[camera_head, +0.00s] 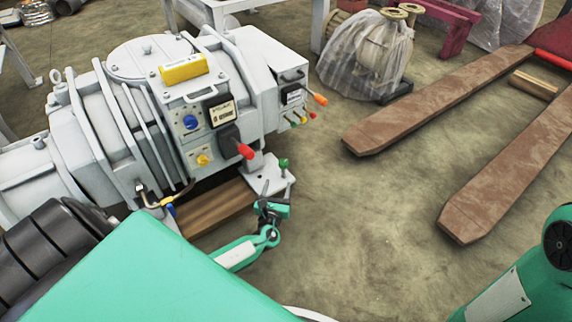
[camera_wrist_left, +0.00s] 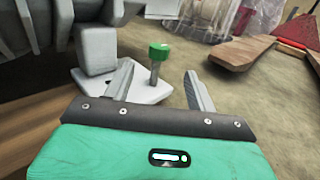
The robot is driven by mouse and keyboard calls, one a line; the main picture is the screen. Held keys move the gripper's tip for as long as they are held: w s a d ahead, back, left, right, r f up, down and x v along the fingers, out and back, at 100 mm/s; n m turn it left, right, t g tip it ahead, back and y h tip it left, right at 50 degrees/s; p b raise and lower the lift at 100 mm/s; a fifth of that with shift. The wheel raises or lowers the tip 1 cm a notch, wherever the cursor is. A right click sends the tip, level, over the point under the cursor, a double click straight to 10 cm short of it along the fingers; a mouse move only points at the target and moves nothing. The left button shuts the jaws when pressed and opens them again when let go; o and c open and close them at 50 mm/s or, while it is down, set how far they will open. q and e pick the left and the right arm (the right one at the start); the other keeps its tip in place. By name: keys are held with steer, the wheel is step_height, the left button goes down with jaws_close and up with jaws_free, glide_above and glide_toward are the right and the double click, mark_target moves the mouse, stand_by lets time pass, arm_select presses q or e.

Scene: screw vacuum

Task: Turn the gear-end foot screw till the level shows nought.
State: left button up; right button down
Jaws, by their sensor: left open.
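The grey screw vacuum pump (camera_head: 130,110) stands on wooden bearers at the left of the head view. A yellow level (camera_head: 184,68) lies on its top; its reading is too small to tell. A foot screw with a green head (camera_head: 284,163) stands upright in a pale foot plate at the pump's near end. It also shows in the left wrist view (camera_wrist_left: 158,52). My left gripper (camera_head: 275,190) is open just in front of the screw. In the left wrist view the screw shows between the open fingers (camera_wrist_left: 158,82), apart from both. My right gripper is not in view.
A wooden bearer (camera_head: 215,204) lies under the pump beside the foot plate. Levers with red and orange ends (camera_head: 246,151) stick out above. Pallet-truck forks (camera_head: 420,105) and a wrapped pump (camera_head: 375,50) stand to the right. The floor between is clear.

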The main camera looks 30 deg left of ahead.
mark_target(283, 166)
arm_select(q)
steer(key=b+x, duration=0.5)
steer(key=x, duration=0.6)
steer(key=shift+f, duration=0.1)
steer(key=shift+w+a, duration=0.25)
steer(key=shift+w, duration=0.25)
steer(key=c, duration=1)
